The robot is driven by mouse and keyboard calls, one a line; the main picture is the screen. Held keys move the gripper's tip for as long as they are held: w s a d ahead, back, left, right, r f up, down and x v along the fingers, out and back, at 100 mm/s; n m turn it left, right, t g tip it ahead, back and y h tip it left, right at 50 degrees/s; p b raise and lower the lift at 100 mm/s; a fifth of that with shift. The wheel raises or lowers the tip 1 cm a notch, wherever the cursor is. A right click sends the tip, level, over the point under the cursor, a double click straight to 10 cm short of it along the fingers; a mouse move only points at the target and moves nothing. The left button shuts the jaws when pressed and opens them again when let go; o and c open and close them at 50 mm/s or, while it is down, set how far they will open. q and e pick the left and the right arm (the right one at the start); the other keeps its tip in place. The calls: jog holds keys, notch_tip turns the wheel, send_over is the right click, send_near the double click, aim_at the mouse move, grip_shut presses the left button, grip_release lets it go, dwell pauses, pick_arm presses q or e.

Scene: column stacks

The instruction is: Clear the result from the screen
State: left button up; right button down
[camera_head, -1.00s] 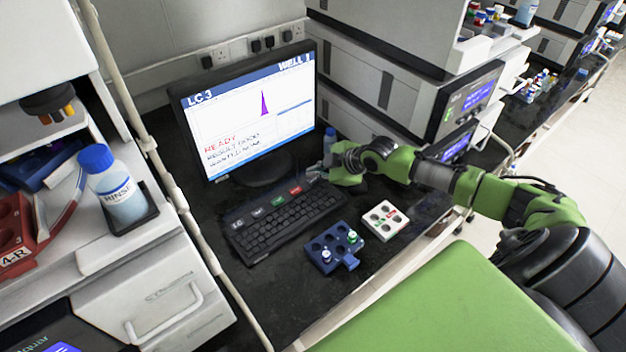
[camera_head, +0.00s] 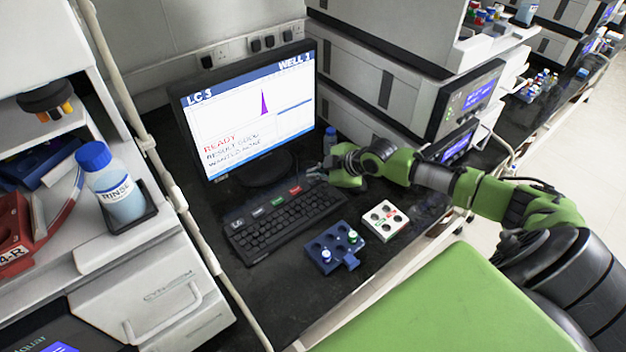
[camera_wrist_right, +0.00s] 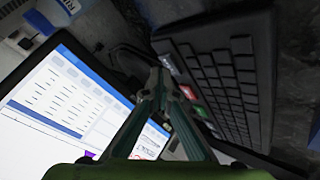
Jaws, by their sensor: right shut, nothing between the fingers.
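The screen (camera_head: 240,112) reads LC 3 and WELL 1, with a purple peak and lines that seem to say READY, RESULT GOOD and WANTED NONE. It shows also in the right wrist view (camera_wrist_right: 70,105). The black keyboard (camera_head: 285,222) lies before it; a grey key (camera_head: 257,212), a green key (camera_head: 278,200) and a red key (camera_head: 295,189) sit along its back edge. My right gripper (camera_head: 312,173) is shut and empty by the keyboard's back right corner, near the red key. In the wrist view its closed fingertips (camera_wrist_right: 160,75) overlap the keyboard edge; contact cannot be told. My left gripper is out of view.
A blue vial rack (camera_head: 335,262) and a white rack (camera_head: 384,221) stand right of the keyboard. A rinse bottle (camera_head: 122,200) and a pale pipe (camera_head: 150,150) are on the left.

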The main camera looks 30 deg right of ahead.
aim_at(315, 181)
jog(key=shift+f+b, duration=0.3)
jog(key=shift+f, duration=0.15)
dwell(0.4)
dwell(0.3)
jog(key=shift+r+p, duration=0.75)
jog(key=shift+r, duration=0.15)
jog(key=shift+r, duration=0.1)
notch_tip(315, 181, up, 5)
jog(key=p, duration=0.4)
dwell(0.5)
